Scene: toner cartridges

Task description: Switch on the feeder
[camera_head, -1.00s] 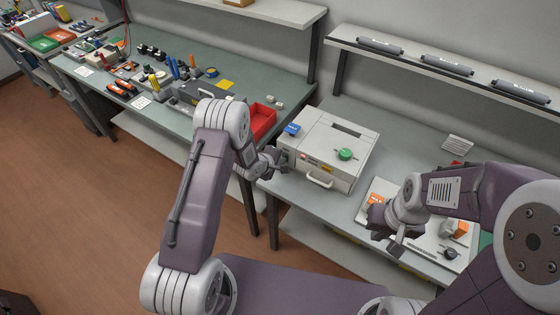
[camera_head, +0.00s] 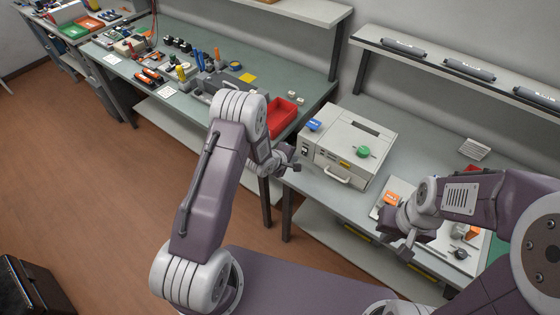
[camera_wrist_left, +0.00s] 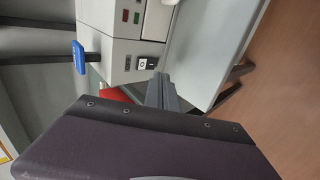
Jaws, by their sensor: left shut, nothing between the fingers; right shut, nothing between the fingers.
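The feeder (camera_head: 330,159) is a pale box with a green knob (camera_head: 364,152) and a blue lever (camera_head: 314,125) on top, and a front handle. In the left wrist view its panel (camera_wrist_left: 121,42) carries a black-and-white rocker switch (camera_wrist_left: 147,63), with a small red and a small green light above. I cannot tell which way the rocker is set or whether the lights are lit. My left gripper (camera_head: 294,161) is shut and empty, beside the feeder's left end; its fingers (camera_wrist_left: 161,90) show just short of the switch. My right gripper (camera_head: 407,250) is shut and empty near the table's front edge.
A red bin (camera_head: 285,112) stands on the bench left of the feeder. A white tray (camera_head: 384,209) with small parts lies to its right, partly behind my right arm. A shelf (camera_head: 420,61) holds several grey cylinders. Open floor (camera_head: 110,190) lies at left.

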